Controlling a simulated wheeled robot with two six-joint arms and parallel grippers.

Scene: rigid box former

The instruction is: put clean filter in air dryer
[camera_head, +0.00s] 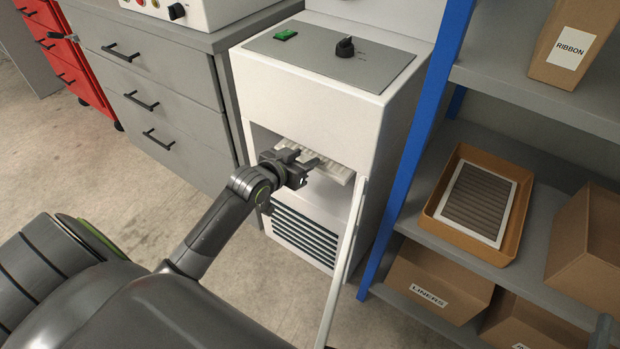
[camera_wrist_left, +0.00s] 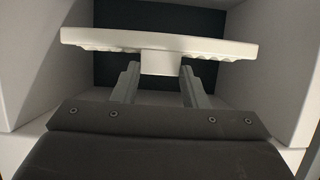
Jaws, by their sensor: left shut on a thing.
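The air dryer (camera_head: 310,90) is a white cabinet with an open front bay and a dark louvred grille (camera_head: 305,237) below it. Its door (camera_head: 343,262) is swung open and seen nearly edge-on. A white pleated filter (camera_head: 341,174) is in the bay's opening, partly hidden by my left gripper (camera_head: 309,164). In the left wrist view the filter (camera_wrist_left: 100,38) lies roughly flat, slightly tilted, before the dark back of the bay. My left gripper (camera_wrist_left: 158,85) is shut on the filter's small front tab (camera_wrist_left: 160,63).
A grey-brown pleated filter (camera_head: 477,203) in a white frame lies in an orange tray (camera_head: 448,227) on the shelf right of a blue post (camera_head: 411,155). Cardboard boxes stand around it. Grey drawers (camera_head: 160,100) stand left of the dryer. The floor (camera_head: 80,170) ahead of the drawers is clear.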

